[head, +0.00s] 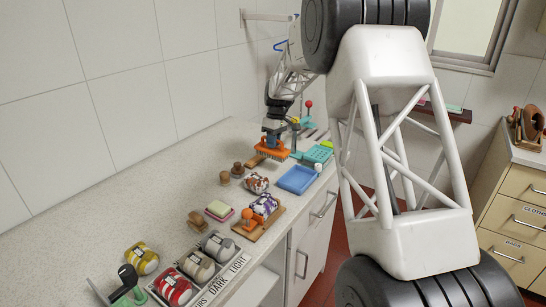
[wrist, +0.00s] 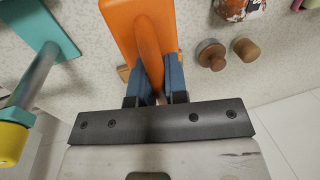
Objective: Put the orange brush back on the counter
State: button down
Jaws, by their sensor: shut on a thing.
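My gripper (head: 276,128) is at the far part of the counter (head: 150,215). It is shut on the orange brush (head: 270,149), which has its bristles facing down. In the wrist view the two blue fingers of my gripper (wrist: 155,78) press on both sides of the raised handle of the orange brush (wrist: 127,20). The brush is at or just above the counter; I cannot tell whether the bristles touch it.
Two brown knobbed pieces (wrist: 211,54) stand close to the brush. A blue tray (head: 298,179) and a teal item (head: 319,153) lie near the counter's front edge. A wooden board (head: 268,228) bears patterned cloth and an orange piece. Rolled cloths (head: 172,288) are nearer.

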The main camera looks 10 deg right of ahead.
aim_at(273, 155)
jog(key=shift+f, duration=0.4)
jog(key=shift+f, duration=2.5)
jog(key=shift+f, duration=0.1)
jog(key=c, duration=1.1)
grip_release()
jog(key=shift+c, duration=0.2)
jog(key=r, duration=0.4)
jog(key=w+d+r, duration=0.1)
jog(key=r, duration=0.7)
jog(key=shift+w+d, duration=0.3)
jog(key=shift+d, duration=0.05)
